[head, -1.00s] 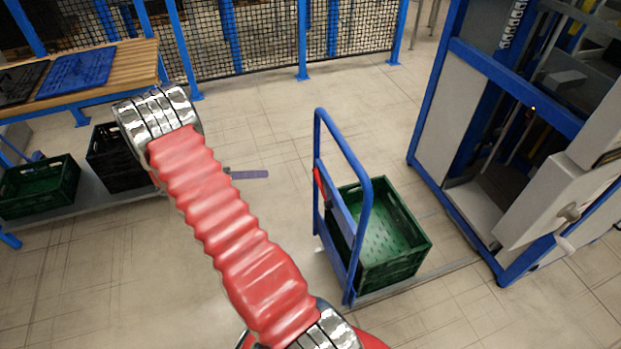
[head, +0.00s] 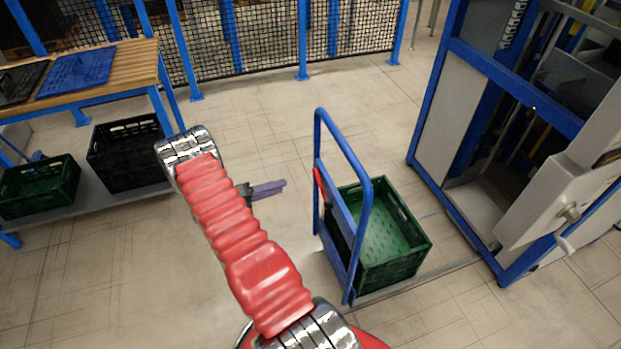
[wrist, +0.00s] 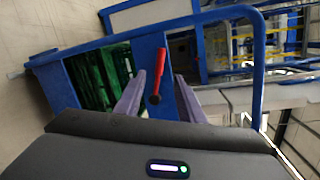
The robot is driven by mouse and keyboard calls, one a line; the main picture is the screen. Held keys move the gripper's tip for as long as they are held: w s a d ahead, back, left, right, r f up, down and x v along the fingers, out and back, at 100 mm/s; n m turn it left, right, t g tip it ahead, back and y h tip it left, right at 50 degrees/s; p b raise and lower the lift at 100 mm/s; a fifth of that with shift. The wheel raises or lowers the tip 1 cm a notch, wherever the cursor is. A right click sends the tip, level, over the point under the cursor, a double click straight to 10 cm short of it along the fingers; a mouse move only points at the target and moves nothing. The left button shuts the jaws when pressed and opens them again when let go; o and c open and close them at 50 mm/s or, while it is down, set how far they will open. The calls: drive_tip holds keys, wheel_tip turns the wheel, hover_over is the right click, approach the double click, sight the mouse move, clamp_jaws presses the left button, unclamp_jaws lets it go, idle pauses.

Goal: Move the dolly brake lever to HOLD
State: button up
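The dolly (head: 362,183) has a tall blue tubular handle frame with a blue panel. Its red brake lever (head: 320,186) is on the panel's left side. In the wrist view the red lever (wrist: 160,68) has a dark round end at its lower tip and lies across the blue panel (wrist: 150,48). My gripper (head: 284,186) is a short way left of the lever, apart from it. In the wrist view its two purple fingers (wrist: 157,98) stand apart, with the lever's dark end seen in the gap between them. No HOLD marking can be read.
A green crate (head: 424,243) sits on the dolly. A blue-framed machine (head: 440,110) stands to the right. Another green crate (head: 70,180) and a black crate (head: 125,160) sit low at left beneath a wooden bench (head: 140,60). Floor around the dolly's left side is clear.

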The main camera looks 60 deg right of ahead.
sight(322, 187)
drive_tip(key=x, duration=1.3)
drive_tip(key=shift+s+d, duration=0.15)
drive_tip(key=shift+d, duration=0.15)
drive_tip(key=shift+c, duration=0.6)
drive_tip(key=shift+f, duration=0.1)
clamp_jaws()
